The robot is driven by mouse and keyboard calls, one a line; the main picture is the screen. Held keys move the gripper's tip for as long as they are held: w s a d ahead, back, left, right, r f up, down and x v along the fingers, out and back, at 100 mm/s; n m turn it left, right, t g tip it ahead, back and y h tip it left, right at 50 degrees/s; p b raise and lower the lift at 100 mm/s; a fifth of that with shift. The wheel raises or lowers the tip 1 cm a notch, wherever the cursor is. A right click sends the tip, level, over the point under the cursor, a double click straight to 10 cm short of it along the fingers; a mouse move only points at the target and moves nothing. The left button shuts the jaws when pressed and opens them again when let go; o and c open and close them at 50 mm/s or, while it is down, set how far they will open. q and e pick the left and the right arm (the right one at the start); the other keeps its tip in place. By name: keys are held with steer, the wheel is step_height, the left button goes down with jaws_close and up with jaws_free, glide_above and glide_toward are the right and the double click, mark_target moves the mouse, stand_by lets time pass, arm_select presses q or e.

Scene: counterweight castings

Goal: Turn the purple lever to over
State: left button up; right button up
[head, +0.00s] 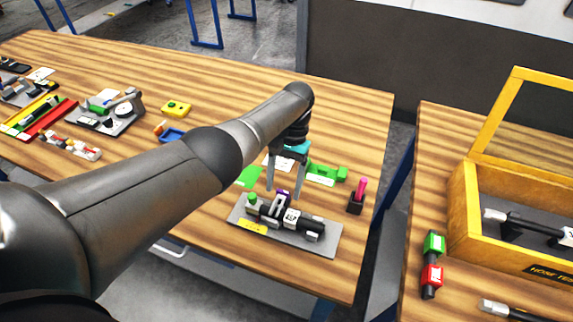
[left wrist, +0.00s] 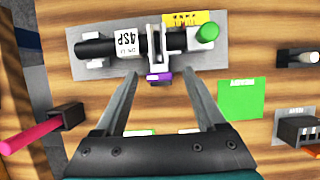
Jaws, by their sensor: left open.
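The purple lever (head: 282,194) is part of a device on a grey plate (head: 320,239) near the front right of the wooden table. In the left wrist view the purple lever tip (left wrist: 158,77) lies just beyond and between the fingers, with a grey arm behind it. The device has a black cylinder, a white label and a green knob (left wrist: 207,33). My left gripper (head: 285,192) points down over the device. It is open, and in the left wrist view its fingers (left wrist: 163,82) stand apart on either side of the lever. No contact shows. My right gripper is not in view.
A black holder with a pink stick (head: 361,186) stands to the right of the plate. A green block (head: 325,172) and a green card (left wrist: 240,98) lie close behind. A second table with a yellow box (head: 472,215) is at right, across a gap.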

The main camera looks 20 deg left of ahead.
arm_select(q)
steer(key=b+v, duration=0.3)
steer(key=v, duration=1.1)
steer(key=shift+r+b, duration=0.3)
steer(key=shift+r, duration=0.1)
